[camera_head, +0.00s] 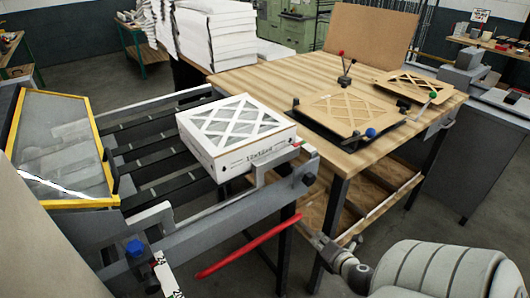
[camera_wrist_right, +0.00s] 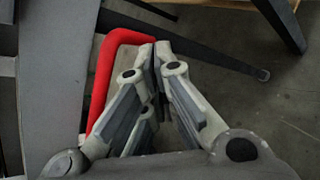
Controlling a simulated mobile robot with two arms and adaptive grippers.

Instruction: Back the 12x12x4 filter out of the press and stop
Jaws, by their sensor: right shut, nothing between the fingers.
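The white boxed filter (camera_head: 215,158) has a lattice top and a printed label on its near side that seems to read 12x12x4. It sits flat on the right end of the slatted conveyor of the press (camera_head: 150,165), clear of the yellow-framed hood (camera_head: 57,145). My right gripper (camera_head: 318,238) is low in front of the conveyor, apart from the filter. Its fingers are shut and empty in the wrist view (camera_wrist_right: 155,48). A red bar handle (camera_head: 248,247) ends close to the fingertips; its bend shows beside them in the wrist view (camera_wrist_right: 105,70). I cannot tell whether they touch. My left gripper is out of view.
A wooden table (camera_head: 262,85) right of the conveyor holds lattice cardboard pieces (camera_head: 345,112), a stack of white sheets (camera_head: 216,35) and small coloured knobs. Its lower shelf (camera_head: 370,200) holds more cardboard. A blue knob (camera_head: 135,247) is at the conveyor's front left.

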